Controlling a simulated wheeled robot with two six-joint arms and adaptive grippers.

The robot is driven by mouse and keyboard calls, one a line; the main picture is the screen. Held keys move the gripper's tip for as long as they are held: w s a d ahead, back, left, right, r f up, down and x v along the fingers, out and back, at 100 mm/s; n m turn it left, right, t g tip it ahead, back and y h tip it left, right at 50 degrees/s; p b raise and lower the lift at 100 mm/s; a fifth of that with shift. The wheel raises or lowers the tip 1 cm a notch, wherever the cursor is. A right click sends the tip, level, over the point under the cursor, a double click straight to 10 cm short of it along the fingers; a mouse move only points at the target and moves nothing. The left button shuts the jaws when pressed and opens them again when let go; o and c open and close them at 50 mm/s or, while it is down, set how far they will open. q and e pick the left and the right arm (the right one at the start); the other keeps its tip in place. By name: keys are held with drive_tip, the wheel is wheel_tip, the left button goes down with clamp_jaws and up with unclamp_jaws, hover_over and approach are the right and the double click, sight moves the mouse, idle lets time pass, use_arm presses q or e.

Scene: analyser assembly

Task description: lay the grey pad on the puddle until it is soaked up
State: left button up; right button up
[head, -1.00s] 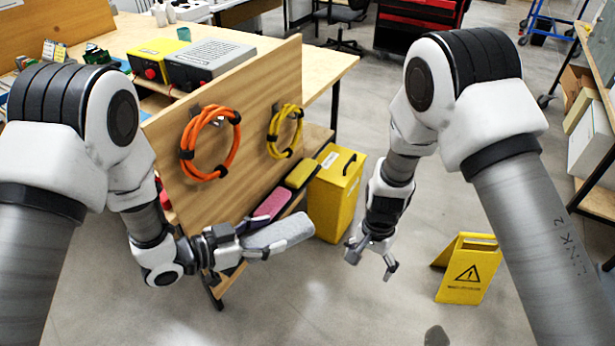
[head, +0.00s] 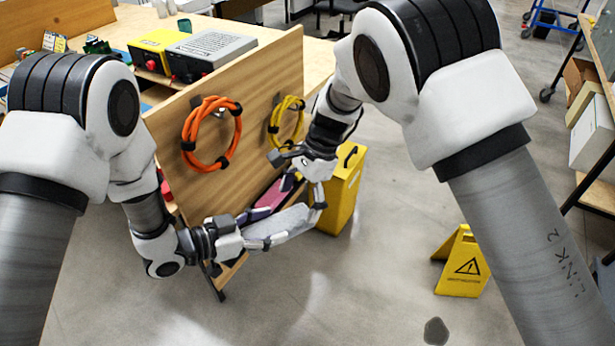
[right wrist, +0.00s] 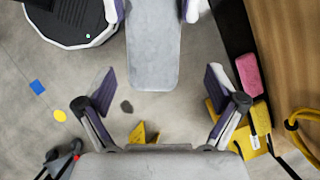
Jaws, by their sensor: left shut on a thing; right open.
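The grey pad (head: 291,221) is a long flat piece held off the floor in front of the wooden panel. My left gripper (head: 262,241) is shut on its left end. My right gripper (head: 303,188) is open at the pad's far end. In the right wrist view the pad's free end (right wrist: 153,50) reaches toward the gap between the right fingers (right wrist: 163,90), with room on both sides; I cannot tell whether they touch it. The puddle is a small dark patch (head: 436,331) on the floor at the lower right; it also shows in the right wrist view (right wrist: 127,106).
A yellow warning sign (head: 464,265) stands on the floor behind the puddle. A yellow box (head: 345,190) stands beside the wooden panel (head: 260,120), which carries an orange coil (head: 187,135) and a yellow coil (head: 273,125).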

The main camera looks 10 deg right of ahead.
sight(295, 212)
drive_tip(key=x, duration=0.3)
drive_tip(key=shift+a+f, duration=0.1)
drive_tip(key=shift+f, duration=0.1)
drive_tip(key=shift+c, duration=0.4)
drive_tip(key=c, duration=1.1)
use_arm(q)
drive_tip(key=o, duration=1.2)
use_arm(e)
drive_tip(key=shift+c, duration=0.2)
